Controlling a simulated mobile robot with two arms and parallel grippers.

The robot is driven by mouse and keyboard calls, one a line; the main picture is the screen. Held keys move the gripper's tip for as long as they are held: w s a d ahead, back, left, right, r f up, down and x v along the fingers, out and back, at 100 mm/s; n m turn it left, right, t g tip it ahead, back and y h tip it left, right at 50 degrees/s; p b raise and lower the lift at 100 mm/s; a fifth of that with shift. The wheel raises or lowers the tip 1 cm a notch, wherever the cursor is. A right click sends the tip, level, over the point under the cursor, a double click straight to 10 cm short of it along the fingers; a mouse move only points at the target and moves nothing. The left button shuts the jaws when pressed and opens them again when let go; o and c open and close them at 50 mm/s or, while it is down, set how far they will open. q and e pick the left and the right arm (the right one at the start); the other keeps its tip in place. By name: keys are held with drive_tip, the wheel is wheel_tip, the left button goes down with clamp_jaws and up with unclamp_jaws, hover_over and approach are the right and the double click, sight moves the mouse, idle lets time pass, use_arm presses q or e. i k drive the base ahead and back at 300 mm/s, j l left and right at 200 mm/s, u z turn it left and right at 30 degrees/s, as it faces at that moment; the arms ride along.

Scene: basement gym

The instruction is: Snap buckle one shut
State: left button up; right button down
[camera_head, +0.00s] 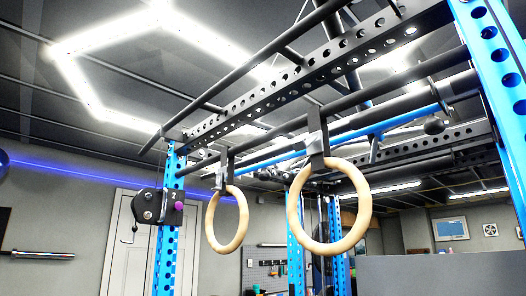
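Two wooden gym rings hang on black straps from the blue and black rig. The nearer ring (364,205) is at the picture's centre right, and the smaller-looking ring (244,220) hangs to its left. A grey buckle (317,143) shows on the nearer ring's strap, and another grey buckle (221,178) shows on the left ring's strap. Both are small, and I cannot tell whether either is shut or which is buckle one. Neither of my grippers is in view.
A blue upright (493,75) stands close at the right, and another blue upright (166,255) stands at the left with a black pulley unit (148,206). A plain grey panel (440,275) fills the lower right. A white door (118,255) is behind.

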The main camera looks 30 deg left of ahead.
sight(300, 146)
drive_tip(key=i+j, duration=0.1)
drive_tip(key=j, duration=0.95)
drive_tip(key=i+j, duration=0.1)
drive_tip(key=j, duration=0.9)
drive_tip(key=z, duration=0.05)
